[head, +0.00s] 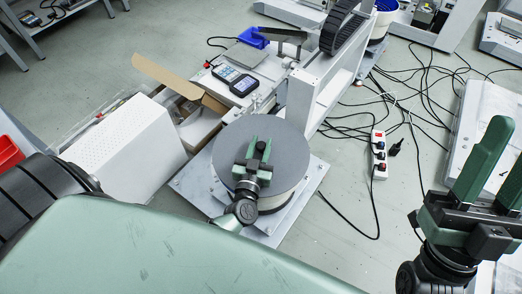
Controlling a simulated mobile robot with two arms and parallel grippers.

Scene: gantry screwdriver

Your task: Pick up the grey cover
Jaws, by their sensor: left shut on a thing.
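I cannot tell whether the cover rests on the container or is slightly raised. My right gripper (498,160) is at the right edge, its fingers apart and empty, away from the cover.
A white perforated box (125,140) and an open cardboard box (195,128) stand left of the container. Cables and a power strip (379,155) lie on the floor to the right.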

